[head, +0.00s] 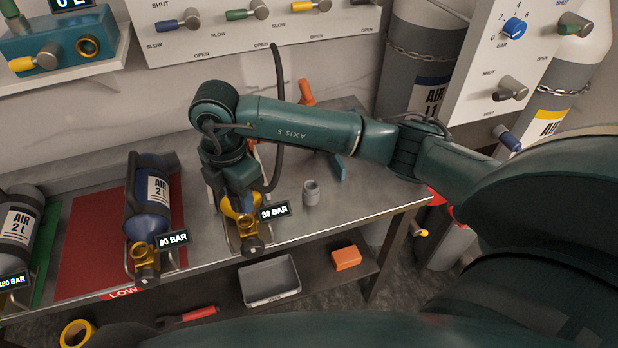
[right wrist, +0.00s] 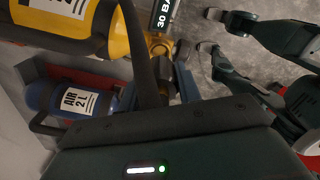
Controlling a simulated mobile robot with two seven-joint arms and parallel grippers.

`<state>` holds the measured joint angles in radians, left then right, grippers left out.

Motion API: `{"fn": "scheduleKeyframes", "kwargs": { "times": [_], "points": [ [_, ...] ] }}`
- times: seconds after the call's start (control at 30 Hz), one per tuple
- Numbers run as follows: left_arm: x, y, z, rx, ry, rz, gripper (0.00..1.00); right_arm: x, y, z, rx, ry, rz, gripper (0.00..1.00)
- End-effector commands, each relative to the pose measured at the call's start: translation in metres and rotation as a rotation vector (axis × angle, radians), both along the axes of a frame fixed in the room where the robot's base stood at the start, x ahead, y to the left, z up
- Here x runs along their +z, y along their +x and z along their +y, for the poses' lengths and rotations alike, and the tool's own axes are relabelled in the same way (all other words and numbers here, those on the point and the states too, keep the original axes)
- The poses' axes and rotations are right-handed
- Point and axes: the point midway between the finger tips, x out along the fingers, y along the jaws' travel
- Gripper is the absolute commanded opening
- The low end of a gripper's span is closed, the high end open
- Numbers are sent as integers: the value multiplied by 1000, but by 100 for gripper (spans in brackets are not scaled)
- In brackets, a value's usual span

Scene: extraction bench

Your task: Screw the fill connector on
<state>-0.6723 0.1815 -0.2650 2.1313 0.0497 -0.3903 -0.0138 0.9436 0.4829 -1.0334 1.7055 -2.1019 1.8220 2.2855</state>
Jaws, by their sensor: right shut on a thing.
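The yellow air cylinder (head: 229,208) lies in a rack at the bench front, labelled 30 BAR, mostly under my right arm. Its brass valve (head: 247,228) points toward the front. A black hose (head: 279,75) hangs down to my right gripper (head: 243,197), which is shut over the yellow cylinder near the valve. The fill connector at the hose end is hidden by the gripper, so I cannot tell whether it touches the valve. In the right wrist view the hose (right wrist: 146,60) crosses in front of the yellow cylinder (right wrist: 65,28) and the brass valve (right wrist: 160,47). My left gripper is out of view.
A blue cylinder (head: 152,205) at 90 BAR lies on the red mat (head: 88,235); a dark cylinder (head: 20,228) is further left. A small grey cylindrical part (head: 311,192) stands right of the gripper. A grey tray (head: 270,281) and orange block (head: 346,258) sit on the lower shelf.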

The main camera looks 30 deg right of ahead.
Motion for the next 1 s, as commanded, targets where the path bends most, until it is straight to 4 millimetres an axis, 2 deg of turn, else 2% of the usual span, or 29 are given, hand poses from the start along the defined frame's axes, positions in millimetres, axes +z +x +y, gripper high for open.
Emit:
{"fn": "scheduleKeyframes", "kwargs": {
  "times": [0.53,1.0],
  "points": [
    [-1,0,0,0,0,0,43,-1,0,0,0,0,-1,2],
    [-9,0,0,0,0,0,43,-12,0,0,0,0,-1,2]
  ]
}}
